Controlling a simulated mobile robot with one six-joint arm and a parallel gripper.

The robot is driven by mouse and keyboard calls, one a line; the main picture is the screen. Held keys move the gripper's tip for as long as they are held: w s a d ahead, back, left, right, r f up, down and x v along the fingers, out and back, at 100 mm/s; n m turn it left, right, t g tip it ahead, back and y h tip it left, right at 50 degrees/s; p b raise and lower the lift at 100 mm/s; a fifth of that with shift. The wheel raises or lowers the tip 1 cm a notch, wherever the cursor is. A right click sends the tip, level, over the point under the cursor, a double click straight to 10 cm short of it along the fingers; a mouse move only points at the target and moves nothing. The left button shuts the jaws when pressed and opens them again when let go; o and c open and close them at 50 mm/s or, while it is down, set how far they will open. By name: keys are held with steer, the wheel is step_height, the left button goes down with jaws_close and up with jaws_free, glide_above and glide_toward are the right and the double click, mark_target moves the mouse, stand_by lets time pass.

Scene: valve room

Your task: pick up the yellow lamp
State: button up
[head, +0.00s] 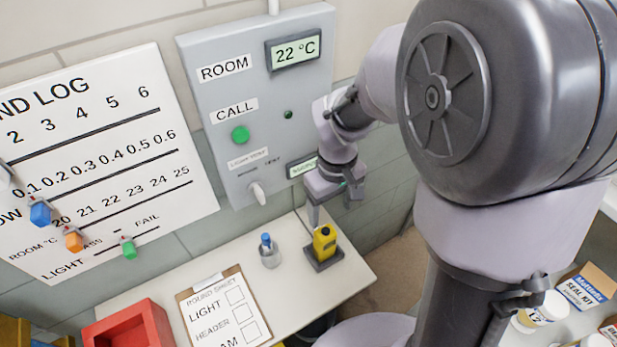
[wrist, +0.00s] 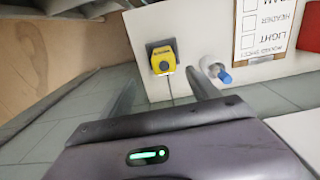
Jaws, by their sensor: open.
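The yellow lamp (head: 324,243) stands upright on a dark square base (head: 323,261) near the right end of the white table. It also shows in the wrist view (wrist: 162,60), ahead of my fingers and roughly between their lines. My gripper (head: 335,207) is open and empty, above the lamp and a little toward the wall, apart from it. In the wrist view my gripper (wrist: 160,92) has its two dark fingers spread wide. A thin cable runs from the lamp's base toward the wall.
A small bottle with a blue cap (head: 269,252) stands left of the lamp. A clipboard (head: 223,311) and a red bin (head: 137,326) lie further left on the table (head: 180,278). A grey wall panel (head: 222,95) with a lever (head: 258,192) rises behind.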

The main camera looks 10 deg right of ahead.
mark_target(328, 230)
step_height(328, 230, down, 9)
steer(key=b, duration=0.3)
steer(key=shift+a, duration=0.1)
steer(key=f+b, duration=0.2)
steer(key=f, duration=0.1)
steer(key=f+b, duration=0.1)
steer(key=f, duration=0.1)
steer(key=shift+a+f+b, duration=0.25)
steer(key=shift+a+b, duration=0.05)
steer(key=shift+s+r, duration=0.1)
steer(key=shift+r, duration=0.05)
steer(key=shift+c, duration=0.2)
jaws_close()
